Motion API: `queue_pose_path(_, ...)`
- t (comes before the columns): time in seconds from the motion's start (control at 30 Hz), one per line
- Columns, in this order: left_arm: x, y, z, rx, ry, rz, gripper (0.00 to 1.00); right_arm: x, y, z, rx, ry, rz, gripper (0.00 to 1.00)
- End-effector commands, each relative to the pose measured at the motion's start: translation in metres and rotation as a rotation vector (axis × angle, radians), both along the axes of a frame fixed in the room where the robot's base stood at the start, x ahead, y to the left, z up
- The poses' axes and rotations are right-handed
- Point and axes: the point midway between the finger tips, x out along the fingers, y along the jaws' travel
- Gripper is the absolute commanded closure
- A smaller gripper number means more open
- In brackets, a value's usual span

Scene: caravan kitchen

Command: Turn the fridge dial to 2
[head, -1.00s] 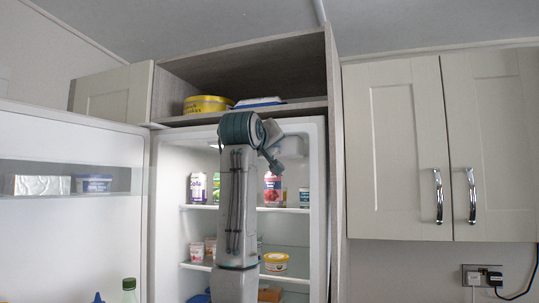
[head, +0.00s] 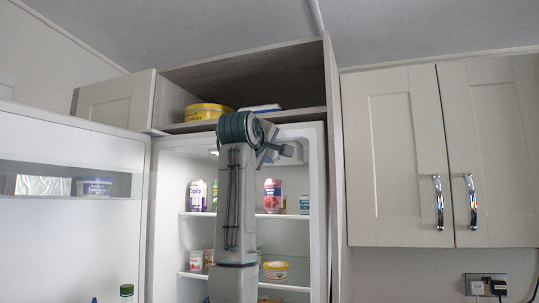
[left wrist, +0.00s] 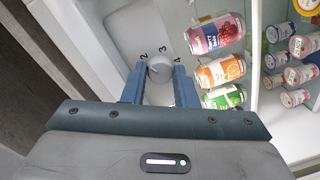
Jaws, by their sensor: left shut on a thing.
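The fridge dial (left wrist: 159,69) is a round white knob on a pale housing inside the open fridge, with 2, 3 and 4 readable around it in the left wrist view. I cannot make out its pointer mark, so its setting is unclear. My left gripper (left wrist: 157,72) has one blue finger on each side of the dial and is shut on it. In the head view my left arm reaches up in front of the fridge (head: 168,225), and the dial is hidden behind the wrist. My right gripper is not in view.
Cans, including a pink one (left wrist: 216,34), stand close to the right finger. The open fridge door (head: 60,150) is at the left. A yellow tin (head: 207,112) sits on the shelf above. Closed cupboards (head: 400,150) are at the right.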

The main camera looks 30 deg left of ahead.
Motion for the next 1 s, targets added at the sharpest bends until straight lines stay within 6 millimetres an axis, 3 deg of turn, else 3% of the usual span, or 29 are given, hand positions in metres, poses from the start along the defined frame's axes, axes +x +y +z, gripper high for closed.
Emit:
queue_pose_path(0.3, 0.0003, 0.0004, -0.0014, -0.001, 0.004, 0.001, 0.97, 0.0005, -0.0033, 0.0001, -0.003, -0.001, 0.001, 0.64)
queue_pose_path(0.33, 0.0003, 0.0004, -0.0015, -0.001, 0.004, 0.001, 0.72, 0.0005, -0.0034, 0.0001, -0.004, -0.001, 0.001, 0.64)
queue_pose_path(0.43, 0.0003, 0.0004, -0.0013, -0.001, 0.004, 0.001, 0.52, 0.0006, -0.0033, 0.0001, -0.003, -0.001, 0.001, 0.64)
queue_pose_path(1.0, 0.0003, 0.0000, 0.0012, 0.047, 0.011, 0.001, 0.52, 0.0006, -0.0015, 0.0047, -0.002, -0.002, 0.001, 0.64)
